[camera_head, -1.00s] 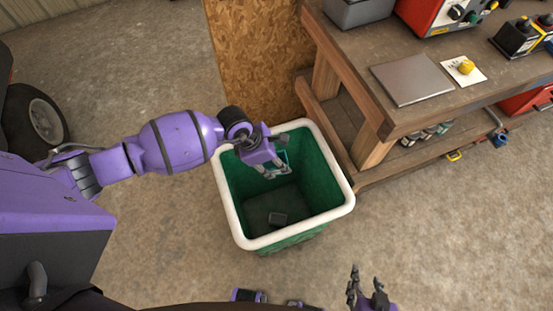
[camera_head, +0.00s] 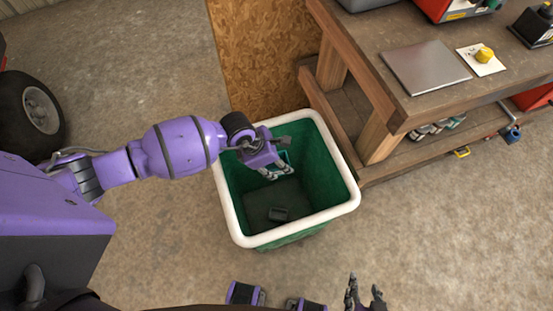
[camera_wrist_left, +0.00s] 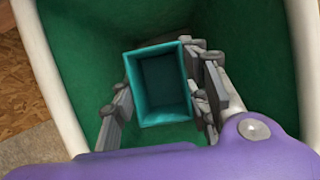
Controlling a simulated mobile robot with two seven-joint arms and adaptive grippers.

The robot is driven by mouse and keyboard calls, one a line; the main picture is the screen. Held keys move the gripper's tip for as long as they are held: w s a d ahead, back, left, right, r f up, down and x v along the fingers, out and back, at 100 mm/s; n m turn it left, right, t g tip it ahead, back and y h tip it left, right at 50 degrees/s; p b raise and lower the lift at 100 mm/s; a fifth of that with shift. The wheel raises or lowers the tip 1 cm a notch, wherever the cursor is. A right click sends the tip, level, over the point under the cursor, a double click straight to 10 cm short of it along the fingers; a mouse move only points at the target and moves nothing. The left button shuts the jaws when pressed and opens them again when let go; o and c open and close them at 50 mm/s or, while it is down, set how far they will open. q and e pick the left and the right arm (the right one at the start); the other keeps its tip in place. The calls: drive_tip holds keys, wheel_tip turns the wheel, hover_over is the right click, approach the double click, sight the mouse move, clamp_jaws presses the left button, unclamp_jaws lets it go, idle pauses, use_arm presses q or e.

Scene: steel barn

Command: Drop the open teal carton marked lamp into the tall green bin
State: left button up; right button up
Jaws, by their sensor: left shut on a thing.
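The open teal carton (camera_wrist_left: 160,85) is between the fingers of my left gripper (camera_wrist_left: 160,100), with its open top facing the wrist camera. In the head view my left gripper (camera_head: 276,172) is inside the mouth of the tall green bin (camera_head: 335,180), and only a bit of the teal carton (camera_head: 284,157) shows past the fingers. The bin has a white rim and also fills the background of the left wrist view (camera_wrist_left: 75,55). My right gripper (camera_head: 364,295) is at the bottom edge, empty, its fingers apart. Any lamp mark is hidden.
A wooden workbench (camera_head: 400,105) with a metal plate (camera_head: 425,67) stands right of the bin. A chipboard panel (camera_head: 262,60) stands behind it. A wheel (camera_head: 38,110) is at the left.

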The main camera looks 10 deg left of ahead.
use_arm(q)
drive_tip(key=o, duration=1)
drive_tip(key=v, duration=1.2)
drive_tip(key=shift+a, duration=0.1)
